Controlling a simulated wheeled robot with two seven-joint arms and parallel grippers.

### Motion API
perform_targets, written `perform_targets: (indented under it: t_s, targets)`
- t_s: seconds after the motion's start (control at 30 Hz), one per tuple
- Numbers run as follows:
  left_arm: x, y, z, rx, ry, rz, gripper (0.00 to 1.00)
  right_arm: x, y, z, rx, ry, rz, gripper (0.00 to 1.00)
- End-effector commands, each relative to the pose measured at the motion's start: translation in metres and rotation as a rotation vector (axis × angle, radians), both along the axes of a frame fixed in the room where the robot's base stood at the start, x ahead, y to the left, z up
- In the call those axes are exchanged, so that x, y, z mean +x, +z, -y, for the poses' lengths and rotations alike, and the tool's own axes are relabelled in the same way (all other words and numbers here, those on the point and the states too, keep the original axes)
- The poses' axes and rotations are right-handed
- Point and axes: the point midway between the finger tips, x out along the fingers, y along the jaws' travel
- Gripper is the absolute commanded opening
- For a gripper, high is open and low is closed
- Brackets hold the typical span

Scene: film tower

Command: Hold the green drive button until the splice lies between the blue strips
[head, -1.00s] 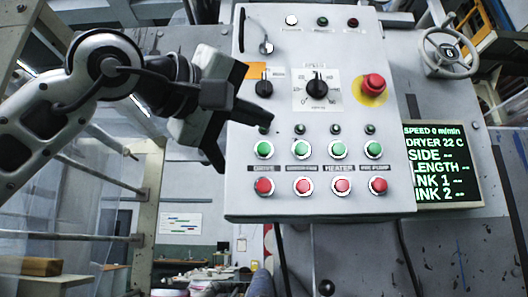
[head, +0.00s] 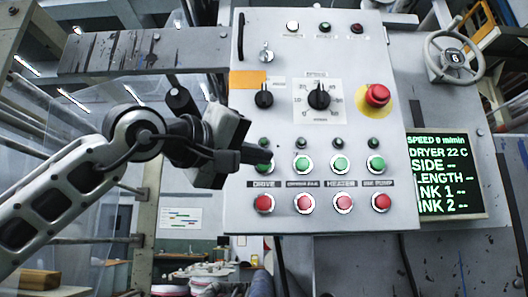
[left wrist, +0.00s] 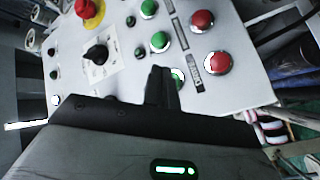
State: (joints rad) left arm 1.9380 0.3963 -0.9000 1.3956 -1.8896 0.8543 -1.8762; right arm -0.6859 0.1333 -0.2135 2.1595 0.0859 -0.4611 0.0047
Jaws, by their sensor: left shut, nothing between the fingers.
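My left gripper (head: 264,155) comes in from the left with its fingers shut and empty. Its tips are over the green drive button at the left end of the green row, hiding most of it in the head view. In the left wrist view the fingertips (left wrist: 162,75) are in front of the green drive button (left wrist: 179,74), whose edge shows beside them. I cannot tell whether they touch or press it. The DRIVE label (head: 264,184) is just below. The splice and the blue strips cannot be made out. My right gripper is not in view.
The grey control panel (head: 235,215) carries more green buttons, a red row below, knobs and a red emergency stop (head: 377,95). A handwheel (head: 454,57) is at top right. Clear sheeting hangs at left.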

Motion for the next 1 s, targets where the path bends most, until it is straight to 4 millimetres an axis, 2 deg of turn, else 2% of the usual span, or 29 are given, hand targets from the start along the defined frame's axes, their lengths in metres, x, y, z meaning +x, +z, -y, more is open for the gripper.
perform_targets:
  t_s: [0.2, 1.0]
  targets:
    - [0.0086, 0.0001, -0.0005, 0.001, 0.001, 0.001, 0.0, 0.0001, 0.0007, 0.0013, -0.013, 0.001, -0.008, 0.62]
    - [0.0084, -0.0003, -0.0005, 0.0, 0.001, 0.001, 0.0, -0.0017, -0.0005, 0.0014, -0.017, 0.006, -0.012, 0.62]
